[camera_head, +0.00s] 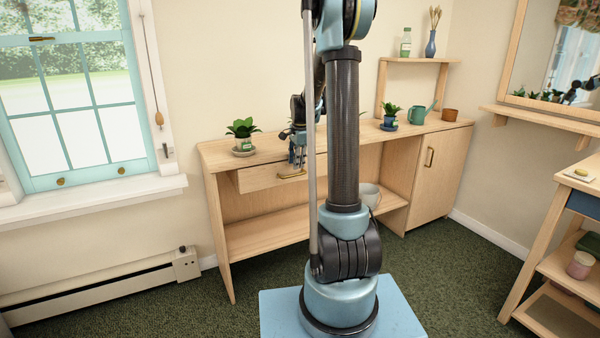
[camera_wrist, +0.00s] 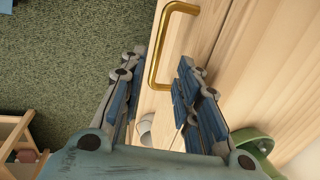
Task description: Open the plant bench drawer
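The plant bench (camera_head: 222,157) is light wood and stands against the wall. Its drawer (camera_head: 260,181) is under the top at left, with a gold bar handle (camera_head: 291,175). The drawer front seems to stand slightly proud of the bench; how far is unclear. My gripper (camera_head: 297,158) is at the handle, pointing down. In the wrist view, the gold handle (camera_wrist: 153,72) runs between the tips of my gripper (camera_wrist: 160,72), nearer the left finger. The fingers are apart, with visible space beside the handle; contact is not clear.
A potted plant (camera_head: 242,136) stands on the bench top left of my gripper. Another plant (camera_head: 390,115), a green watering can (camera_head: 417,115) and a terracotta pot (camera_head: 449,115) stand farther right. A cabinet door (camera_head: 440,170) is at the bench's right. Green carpet (camera_head: 265,275) lies in front.

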